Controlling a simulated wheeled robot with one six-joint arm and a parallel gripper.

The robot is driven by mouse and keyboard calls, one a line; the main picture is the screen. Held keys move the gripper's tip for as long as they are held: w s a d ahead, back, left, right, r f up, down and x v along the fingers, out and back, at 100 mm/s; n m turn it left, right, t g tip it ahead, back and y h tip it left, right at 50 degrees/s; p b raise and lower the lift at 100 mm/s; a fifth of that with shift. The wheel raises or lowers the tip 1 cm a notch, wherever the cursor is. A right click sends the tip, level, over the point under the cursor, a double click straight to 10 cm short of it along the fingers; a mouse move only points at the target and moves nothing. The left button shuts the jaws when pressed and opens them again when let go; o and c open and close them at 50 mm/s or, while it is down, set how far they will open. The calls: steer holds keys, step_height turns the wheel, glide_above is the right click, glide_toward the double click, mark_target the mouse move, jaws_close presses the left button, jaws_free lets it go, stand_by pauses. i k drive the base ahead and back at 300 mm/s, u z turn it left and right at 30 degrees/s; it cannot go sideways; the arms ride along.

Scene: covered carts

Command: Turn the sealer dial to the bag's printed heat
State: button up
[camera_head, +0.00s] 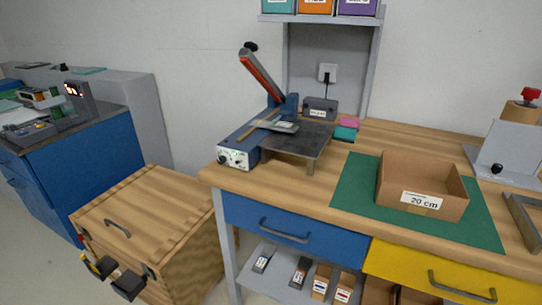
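The sealer (240,142) is a blue machine on the wooden bench, with its red-edged lever (262,77) raised. Its pale front panel (233,157) carries the dial and small green marks. The dial's setting is too small to read. A grey and tan flat item (275,126), possibly the bag, lies across the sealer and a dark metal plate; I can read no print on it. My gripper (115,278) is at the lower left, in front of the wooden chest, well below and left of the sealer. Its two dark fingers are apart, with nothing visible between them.
A lidded wooden chest (150,215) stands left of the bench. A cardboard box (440,182) marked 20 cm sits on a green mat (355,190). A blue drawer (295,232) and yellow drawer (400,269) are shut below. A blue cabinet (85,165) stands left.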

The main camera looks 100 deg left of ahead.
mark_target(221, 160)
steer(key=u, duration=3.8)
steer(key=k, duration=0.4)
steer(key=z, duration=0.75)
steer(key=i, duration=1.25)
steer(key=u, duration=0.45)
